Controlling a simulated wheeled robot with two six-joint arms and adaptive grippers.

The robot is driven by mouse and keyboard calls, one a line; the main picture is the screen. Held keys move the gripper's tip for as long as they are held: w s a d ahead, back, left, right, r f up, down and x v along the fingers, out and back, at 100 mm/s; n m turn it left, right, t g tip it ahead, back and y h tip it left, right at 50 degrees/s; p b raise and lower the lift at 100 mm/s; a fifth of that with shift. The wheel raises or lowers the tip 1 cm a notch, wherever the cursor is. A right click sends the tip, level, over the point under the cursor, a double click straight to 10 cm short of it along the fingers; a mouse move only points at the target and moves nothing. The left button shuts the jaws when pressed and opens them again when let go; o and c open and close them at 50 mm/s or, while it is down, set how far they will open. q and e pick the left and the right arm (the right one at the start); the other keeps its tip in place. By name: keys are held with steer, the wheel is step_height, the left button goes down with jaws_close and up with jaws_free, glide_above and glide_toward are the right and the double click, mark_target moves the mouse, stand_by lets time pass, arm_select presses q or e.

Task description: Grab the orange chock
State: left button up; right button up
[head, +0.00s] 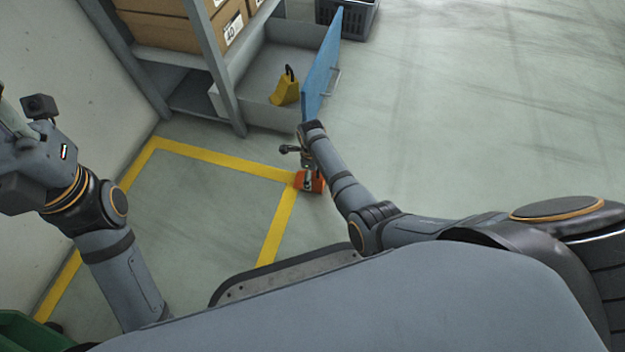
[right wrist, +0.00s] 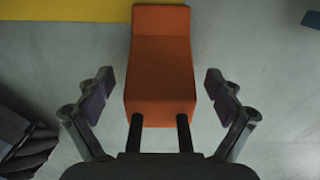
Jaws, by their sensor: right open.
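The orange chock (head: 314,186) is on the floor at the corner of the yellow floor line, partly hidden behind my right gripper and forearm in the head view. In the right wrist view the orange chock (right wrist: 161,65) lies centred ahead, its wide end close to me. A dark two-bar handle runs from it toward the gripper. My right gripper (right wrist: 161,97) is open, with one finger on each side of the chock's near end and gaps visible on both sides. My left arm is at the left in the head view; its fingertips are not in the picture.
A shelf with cardboard boxes (head: 165,32) stands at the back left. Its low drawer (head: 275,118) is open, with a blue front panel (head: 322,65), and holds a yellow chock (head: 285,91). A dark crate (head: 350,18) stands behind. The floor at right is clear.

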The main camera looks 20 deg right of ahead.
steer(key=c, duration=1.7)
steer(key=shift+r, duration=0.1)
